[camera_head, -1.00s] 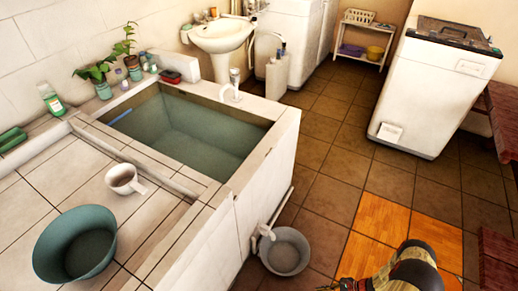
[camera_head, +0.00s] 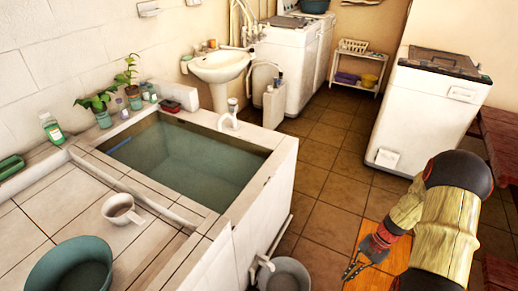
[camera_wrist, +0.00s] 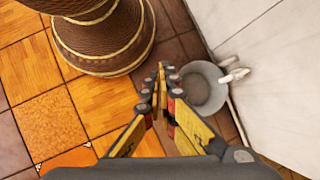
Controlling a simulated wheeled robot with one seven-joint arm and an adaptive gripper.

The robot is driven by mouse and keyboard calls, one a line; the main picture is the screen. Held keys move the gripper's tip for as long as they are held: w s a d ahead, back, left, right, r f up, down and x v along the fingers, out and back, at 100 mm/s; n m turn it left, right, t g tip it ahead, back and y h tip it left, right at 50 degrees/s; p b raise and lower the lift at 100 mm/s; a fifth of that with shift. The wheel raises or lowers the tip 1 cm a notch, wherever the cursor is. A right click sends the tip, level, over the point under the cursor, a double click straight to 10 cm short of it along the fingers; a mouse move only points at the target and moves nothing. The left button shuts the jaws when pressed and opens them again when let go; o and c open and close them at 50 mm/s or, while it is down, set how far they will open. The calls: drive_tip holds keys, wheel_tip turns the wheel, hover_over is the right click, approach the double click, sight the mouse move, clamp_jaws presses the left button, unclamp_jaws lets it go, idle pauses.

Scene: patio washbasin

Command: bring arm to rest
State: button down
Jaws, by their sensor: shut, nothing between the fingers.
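My gripper (camera_head: 350,275) is at the lower right of the head view, at the end of my raised, bent arm. It hangs over the orange floor tiles, to the right of the tiled washbasin (camera_head: 262,190). In the wrist view my gripper (camera_wrist: 162,68) points down toward the floor with its fingertips together. Nothing shows between the fingers. A grey bucket (camera_wrist: 205,88) lies beyond the fingertips on the floor, apart from them.
The grey bucket (camera_head: 285,274) stands under the basin's tap. A white washing machine (camera_head: 430,110) stands behind my arm, and a red-brown bench (camera_head: 500,150) at right. The middle floor is clear.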

drive_tip(key=s+a+r+n+t+h, duration=0.2)
drive_tip(key=a+r, duration=0.4)
drive_tip(key=r, duration=0.8)
drive_tip(key=s+a+r+n+t+h+p, duration=0.1)
drive_tip(key=s+a+r+n, duration=0.4)
drive_tip(key=r, duration=1)
drive_tip(key=s+a+r+n+t+h+p, duration=0.1)
drive_tip(key=a+r, duration=0.6)
drive_tip(key=r, duration=0.8)
drive_tip(key=s+n+t+h, duration=0.1)
drive_tip(key=s+n+t, duration=0.1)
drive_tip(key=s+t, duration=0.1)
drive_tip(key=shift+s+r+n+t+h, duration=0.2)
drive_tip(key=shift+n+t+h, duration=0.2)
drive_tip(key=shift+t, duration=0.2)
drive_tip(key=c, duration=2.5)
unclamp_jaws()
drive_tip(key=shift+f, duration=0.1)
